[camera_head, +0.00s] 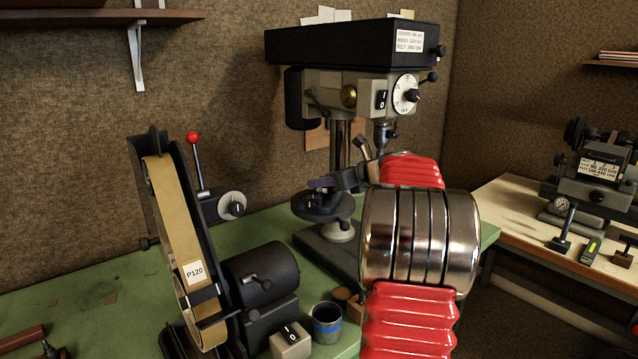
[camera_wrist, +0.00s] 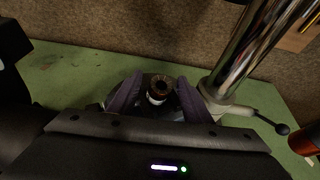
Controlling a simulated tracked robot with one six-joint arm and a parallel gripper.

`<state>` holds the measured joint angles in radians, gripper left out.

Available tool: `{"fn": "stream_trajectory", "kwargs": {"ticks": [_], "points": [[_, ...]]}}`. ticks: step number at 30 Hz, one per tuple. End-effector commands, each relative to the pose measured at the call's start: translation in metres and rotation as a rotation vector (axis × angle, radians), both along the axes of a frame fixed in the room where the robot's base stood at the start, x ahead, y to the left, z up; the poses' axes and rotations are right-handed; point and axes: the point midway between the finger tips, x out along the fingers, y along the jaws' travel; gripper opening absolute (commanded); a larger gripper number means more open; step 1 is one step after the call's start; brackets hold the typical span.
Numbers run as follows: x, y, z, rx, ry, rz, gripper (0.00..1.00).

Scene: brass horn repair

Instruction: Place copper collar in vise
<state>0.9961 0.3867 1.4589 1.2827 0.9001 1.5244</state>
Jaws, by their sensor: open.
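My gripper (camera_head: 322,184) is at the drill press, just above its round dark table (camera_head: 322,208). In the wrist view its two purple fingers are apart, and between their tips (camera_wrist: 157,97) is a small round ring-like piece (camera_wrist: 159,86). The piece has a brownish rim with ridges inside and a pale lower side. It may be the copper collar, but its colour is too dark to be sure. It seems to be on the dark round surface below, with no clear finger contact. In the head view it cannot be made out. I cannot identify a vise with certainty.
The drill press (camera_head: 352,85) stands behind my arm; its column (camera_wrist: 258,45) rises right of my fingers. A belt sander (camera_head: 180,240) is at left. Another bench is at right.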

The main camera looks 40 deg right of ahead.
Motion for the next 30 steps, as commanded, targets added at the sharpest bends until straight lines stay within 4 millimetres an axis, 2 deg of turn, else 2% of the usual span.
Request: {"fn": "stream_trajectory", "kwargs": {"ticks": [12, 18, 22, 30], "points": [[-0.064, 0.002, 0.027, -0.001, 0.000, -0.003, 0.45], [-0.090, 0.004, 0.037, -0.001, 0.000, -0.002, 0.45], [-0.097, 0.005, 0.040, 0.000, 0.000, 0.000, 0.45], [-0.098, 0.005, 0.041, 0.000, 0.000, 0.001, 0.45]]}}
